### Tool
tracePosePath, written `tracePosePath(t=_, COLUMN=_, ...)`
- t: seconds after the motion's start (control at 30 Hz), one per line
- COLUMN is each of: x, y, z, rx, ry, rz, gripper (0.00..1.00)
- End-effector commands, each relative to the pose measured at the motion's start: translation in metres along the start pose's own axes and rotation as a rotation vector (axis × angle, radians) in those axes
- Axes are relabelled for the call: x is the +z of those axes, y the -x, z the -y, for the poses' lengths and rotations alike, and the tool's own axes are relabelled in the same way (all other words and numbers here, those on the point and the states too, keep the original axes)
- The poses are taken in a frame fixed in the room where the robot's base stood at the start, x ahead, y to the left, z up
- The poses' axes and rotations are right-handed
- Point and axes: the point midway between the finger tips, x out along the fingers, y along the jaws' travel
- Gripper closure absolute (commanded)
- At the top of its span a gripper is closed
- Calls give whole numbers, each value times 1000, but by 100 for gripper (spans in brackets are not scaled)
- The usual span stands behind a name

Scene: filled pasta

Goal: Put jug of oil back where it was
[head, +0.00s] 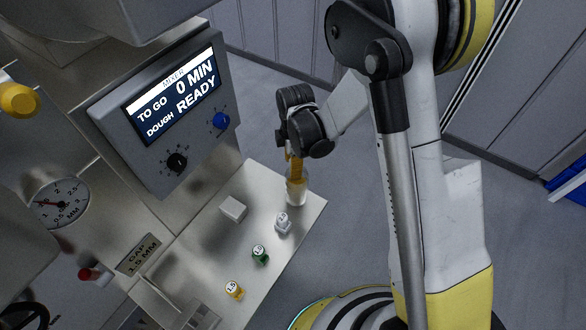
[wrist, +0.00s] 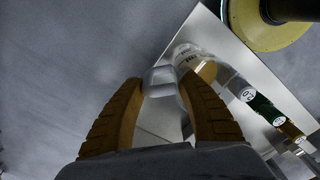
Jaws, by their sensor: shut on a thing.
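The jug of oil (head: 297,191) is a small clear vessel with amber contents, upright at the far right corner of the steel table (head: 310,218). In the wrist view the jug (wrist: 204,71) shows a label and amber oil below a pale, clear upper part. My gripper (head: 295,168) comes down on it from above, and its ribbed orange fingers (wrist: 163,95) are shut on that upper part. The fingers hide some of the jug. I cannot tell whether its base touches the table.
A white block (head: 233,208) and small numbered pieces, grey (head: 283,223), green (head: 260,254) and yellow (head: 235,290), stand on the table near the jug. The mixer panel (head: 165,105) rises at the left and reads 0 MIN, READY. Open floor lies beyond the table edge.

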Motion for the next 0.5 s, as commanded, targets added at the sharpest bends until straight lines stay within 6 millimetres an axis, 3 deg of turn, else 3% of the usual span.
tracePosePath(t=0.33, x=0, y=-3, z=0, rx=0, ry=0, rz=0, gripper=100)
tracePosePath(t=0.37, x=0, y=-3, z=0, rx=0, ry=0, rz=0, gripper=53)
tracePosePath(t=0.4, x=0, y=-3, z=0, rx=0, ry=0, rz=0, gripper=40)
tracePosePath(t=0.5, x=0, y=-3, z=0, rx=0, ry=0, rz=0, gripper=39)
